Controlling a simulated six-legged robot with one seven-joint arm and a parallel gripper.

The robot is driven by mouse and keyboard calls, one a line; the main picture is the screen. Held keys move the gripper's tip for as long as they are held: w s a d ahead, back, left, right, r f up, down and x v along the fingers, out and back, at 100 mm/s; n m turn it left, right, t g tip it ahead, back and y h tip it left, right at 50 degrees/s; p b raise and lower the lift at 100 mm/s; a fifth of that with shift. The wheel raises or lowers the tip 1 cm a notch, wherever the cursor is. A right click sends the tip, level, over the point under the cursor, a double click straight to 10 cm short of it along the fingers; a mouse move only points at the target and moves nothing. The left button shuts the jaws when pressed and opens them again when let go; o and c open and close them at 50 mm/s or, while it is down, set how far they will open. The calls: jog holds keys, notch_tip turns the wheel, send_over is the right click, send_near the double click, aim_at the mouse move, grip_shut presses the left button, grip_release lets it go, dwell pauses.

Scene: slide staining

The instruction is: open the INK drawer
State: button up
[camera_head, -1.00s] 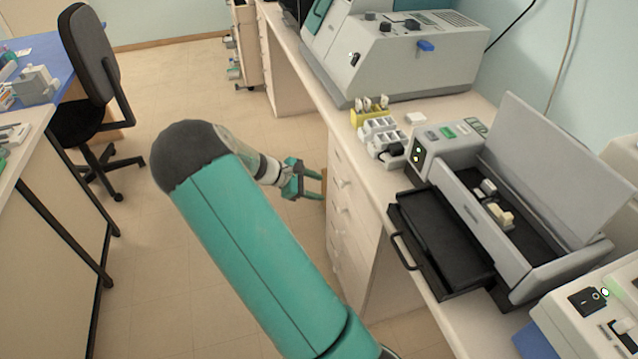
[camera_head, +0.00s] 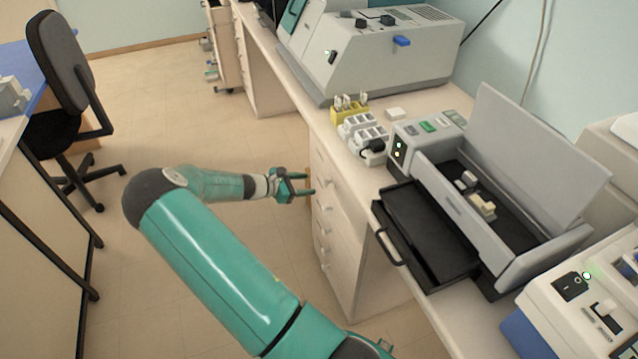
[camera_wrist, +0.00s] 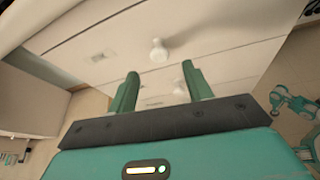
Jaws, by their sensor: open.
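A drawer cabinet under the bench has a stack of white drawer fronts (camera_head: 335,222) with small round knobs, all looking shut. Their labels are too small to read, so I cannot tell which is INK. My gripper (camera_head: 309,184) is open and empty beside the upper drawers, its fingers pointing right toward the fronts. In the wrist view my gripper (camera_wrist: 160,72) faces a white drawer front with a pale knob (camera_wrist: 158,50) just beyond the fingertips, roughly between them in line.
A grey staining machine (camera_head: 500,200) with a pulled-out black tray (camera_head: 425,235) overhangs the bench edge above the drawers. Slide racks (camera_head: 362,130) and a larger grey instrument (camera_head: 370,60) stand behind. A black chair (camera_head: 62,90) is at left. Floor between is free.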

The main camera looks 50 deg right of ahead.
aim_at(323, 183)
jog(key=x, duration=0.7)
jog(key=shift+w+f, duration=0.1)
jog(key=shift+w, duration=0.05)
jog(key=shift+c, duration=0.2)
jog(key=shift+a, duration=0.1)
grip_shut()
